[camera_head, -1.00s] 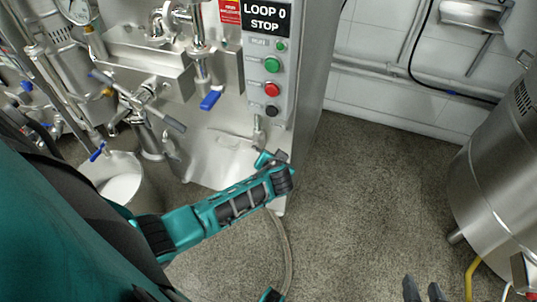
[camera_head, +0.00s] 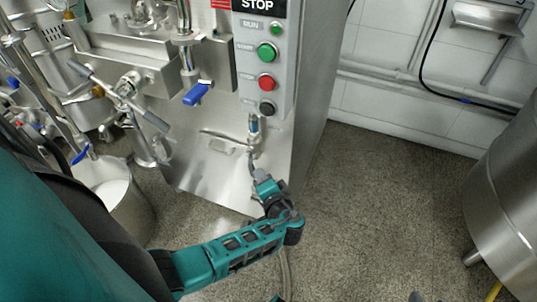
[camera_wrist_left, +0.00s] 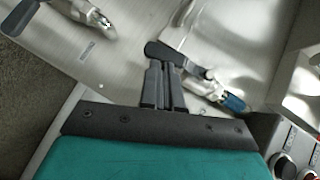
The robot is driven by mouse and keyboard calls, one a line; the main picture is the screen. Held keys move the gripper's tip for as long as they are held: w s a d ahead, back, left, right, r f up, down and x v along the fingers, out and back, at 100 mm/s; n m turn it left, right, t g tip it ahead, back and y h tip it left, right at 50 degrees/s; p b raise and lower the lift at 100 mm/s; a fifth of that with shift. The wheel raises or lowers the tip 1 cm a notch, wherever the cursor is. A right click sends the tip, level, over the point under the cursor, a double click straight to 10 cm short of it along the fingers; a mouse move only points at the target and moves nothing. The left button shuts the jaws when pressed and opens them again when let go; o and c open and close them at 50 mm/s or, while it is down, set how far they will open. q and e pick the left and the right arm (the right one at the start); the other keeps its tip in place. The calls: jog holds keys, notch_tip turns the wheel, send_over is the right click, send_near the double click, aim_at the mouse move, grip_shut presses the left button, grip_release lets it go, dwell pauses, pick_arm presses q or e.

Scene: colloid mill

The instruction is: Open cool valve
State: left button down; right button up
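A valve with a blue ring (camera_head: 253,125) hangs on the front of the steel cabinet, below the button panel. In the left wrist view the valve body (camera_wrist_left: 205,88) shows with its blue ring, and a dark grey lever (camera_wrist_left: 180,56) reaches left from it. My left gripper (camera_head: 254,166) is just below the valve. In the left wrist view its two dark fingers (camera_wrist_left: 161,68) are close together, with their tips at the lever. They look shut; I cannot tell whether they grip or only touch the lever. Only a dark tip of my right gripper (camera_head: 416,297) shows at the bottom edge.
The button panel (camera_head: 267,65) is above the valve. A blue-handled valve (camera_head: 197,93) and a T-bar handle (camera_head: 118,94) are to the left. A steel bucket (camera_head: 118,205) stands at left, a steel tank (camera_head: 507,180) at right. The floor (camera_head: 375,190) between is clear.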

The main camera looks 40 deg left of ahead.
pick_arm(q)
jog(key=shift+s+a+f+b, duration=0.15)
jog(key=shift+a+f+b, duration=0.2)
jog(key=shift+a+f, duration=0.15)
pick_arm(e)
jog(key=shift+w+a+f, duration=0.1)
jog(key=shift+a+f, duration=0.05)
jog(key=shift+f, duration=0.1)
pick_arm(q)
jog(key=shift+a, duration=0.1)
dwell(0.3)
